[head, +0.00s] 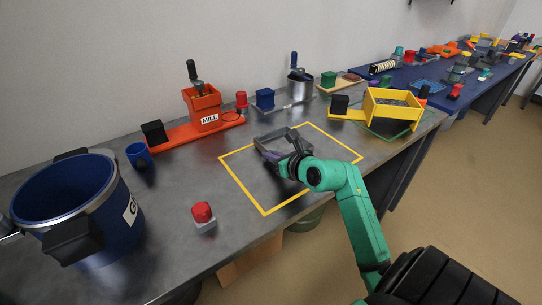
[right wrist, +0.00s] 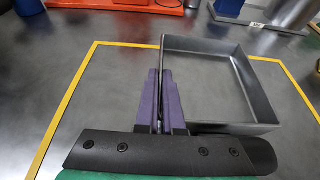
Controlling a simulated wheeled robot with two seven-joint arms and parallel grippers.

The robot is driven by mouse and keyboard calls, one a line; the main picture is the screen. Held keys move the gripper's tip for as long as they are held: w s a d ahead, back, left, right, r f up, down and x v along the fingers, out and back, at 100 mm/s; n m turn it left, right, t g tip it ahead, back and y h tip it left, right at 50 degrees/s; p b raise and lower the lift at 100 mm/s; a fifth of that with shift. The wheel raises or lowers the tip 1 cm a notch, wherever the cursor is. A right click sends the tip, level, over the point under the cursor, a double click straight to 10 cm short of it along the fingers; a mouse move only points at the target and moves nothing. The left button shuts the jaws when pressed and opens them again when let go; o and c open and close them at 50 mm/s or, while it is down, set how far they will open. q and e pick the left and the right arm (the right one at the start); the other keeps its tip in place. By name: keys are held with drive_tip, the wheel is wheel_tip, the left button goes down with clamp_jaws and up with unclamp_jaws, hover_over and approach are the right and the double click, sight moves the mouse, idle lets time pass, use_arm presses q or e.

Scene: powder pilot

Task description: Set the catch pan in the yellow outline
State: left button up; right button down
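The catch pan (right wrist: 240,90), a shallow grey square tray, is at the back part of the yellow outline (right wrist: 65,108) in the right wrist view. In the head view the pan (head: 273,136) overlaps the back-left line of the outline (head: 240,188). I cannot tell whether it rests on the table or hangs just above it. My right gripper (right wrist: 163,90) has its purple fingers closed on the pan's left wall. In the head view the right gripper (head: 280,158) partly hides the pan. My left gripper is not in view.
A big blue drum (head: 120,200) stands at the left, with a red button (head: 202,212) nearer the outline. An orange mill (head: 203,108) and a metal scoop container (head: 299,87) stand behind. The outline's front part is clear.

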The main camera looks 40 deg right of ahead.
drive_tip(key=shift+f, duration=0.1)
drive_tip(key=c, duration=1)
unclamp_jaws()
drive_tip(key=shift+c, duration=0.2)
drive_tip(key=v, duration=1.2)
drive_tip(key=shift+b, duration=0.3)
